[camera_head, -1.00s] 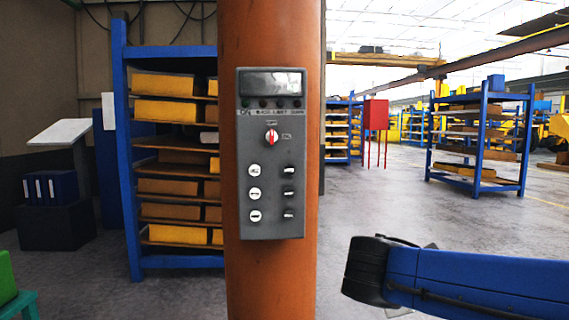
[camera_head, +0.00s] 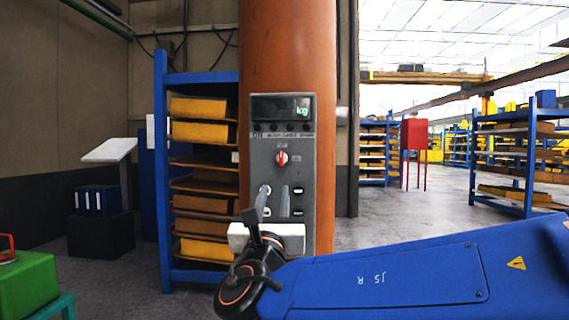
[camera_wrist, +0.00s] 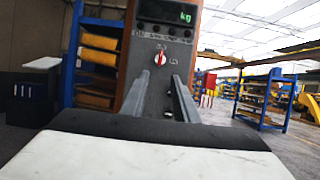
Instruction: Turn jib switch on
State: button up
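A grey control panel (camera_head: 265,178) is fixed to an orange column (camera_head: 290,50). Its red-and-white rotary knob (camera_head: 282,157) sits below the display (camera_head: 281,107), which shows green "kg". The knob also shows in the wrist view (camera_wrist: 160,58), with its pointer near upright; the labels are too small to read. My gripper (camera_head: 274,188) is in front of the lower panel, its two grey fingers pointing at it. In the wrist view the fingers (camera_wrist: 160,78) are apart with nothing between them, their tips just below the knob. My gripper hides some lower buttons.
A blue shelf rack (camera_head: 163,180) with yellow bins stands left of and behind the column. A green box (camera_head: 28,285) is at lower left. A red cabinet (camera_head: 414,133) and more blue racks (camera_head: 528,150) stand to the right across open floor.

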aim_at(281, 159)
jog(key=x, duration=1.7)
jog(key=shift+w+f, duration=0.1)
grip_shut()
